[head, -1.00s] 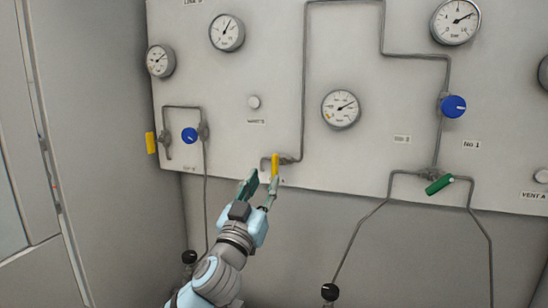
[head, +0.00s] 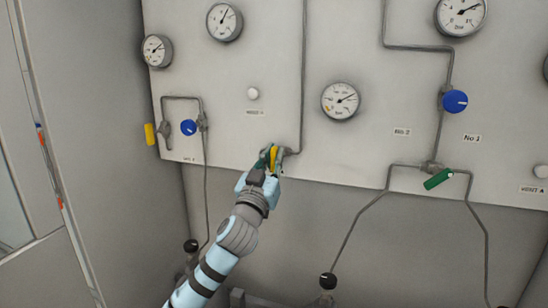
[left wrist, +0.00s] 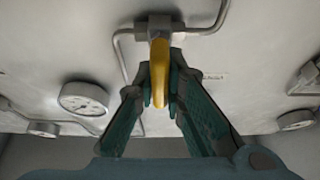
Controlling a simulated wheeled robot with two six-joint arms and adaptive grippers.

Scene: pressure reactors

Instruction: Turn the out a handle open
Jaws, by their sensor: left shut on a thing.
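The yellow handle (head: 273,159) sits on a valve at the lower edge of the panel, where a thin pipe comes down. My left gripper (head: 271,156) is at this handle, its green fingers on both sides of it. In the left wrist view the handle (left wrist: 160,72) hangs from the metal valve fitting between the fingertips (left wrist: 160,88), and the gripper is shut on it. The label by this valve is hidden behind the gripper, so I cannot read its name. My right gripper is not in view.
The grey panel (head: 230,70) carries several gauges and thin pipes. A blue knob (head: 188,127) and another yellow handle (head: 150,135) are to the left. A blue knob (head: 455,101) and a green handle (head: 438,179) are to the right. Black knobs (head: 328,280) sit below.

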